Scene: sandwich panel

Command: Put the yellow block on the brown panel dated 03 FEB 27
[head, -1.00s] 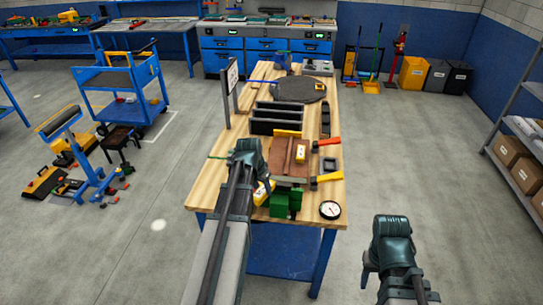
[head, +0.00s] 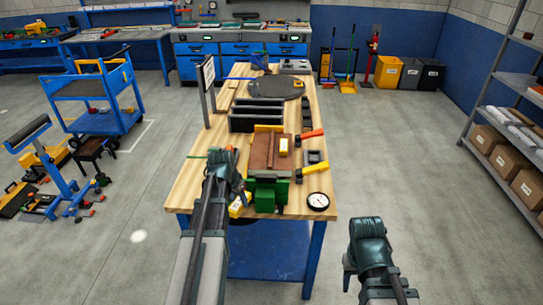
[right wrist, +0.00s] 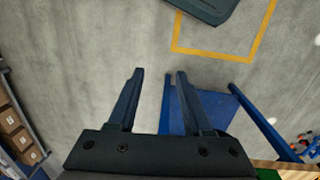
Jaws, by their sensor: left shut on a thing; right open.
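My left gripper (head: 239,191) is at the near left part of the wooden bench, shut on a yellow block (head: 237,207) with a pale label. The gripper partly hides the block. The brown panel (head: 262,152) lies on the bench to the right of and beyond this gripper. Another yellow block with a white label (head: 284,146) rests on the panel's right part. The lettering is too small to read. My right gripper (right wrist: 160,76) is open and empty, over the floor to the right of the bench.
A green vise (head: 266,190) stands at the panel's near edge. A hammer with an orange grip (head: 312,134), a yellow-handled tool (head: 315,169) and a round dial (head: 318,201) lie to the right. Dark trays (head: 256,118) stand behind the panel. A sign post (head: 207,90) rises at the left edge.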

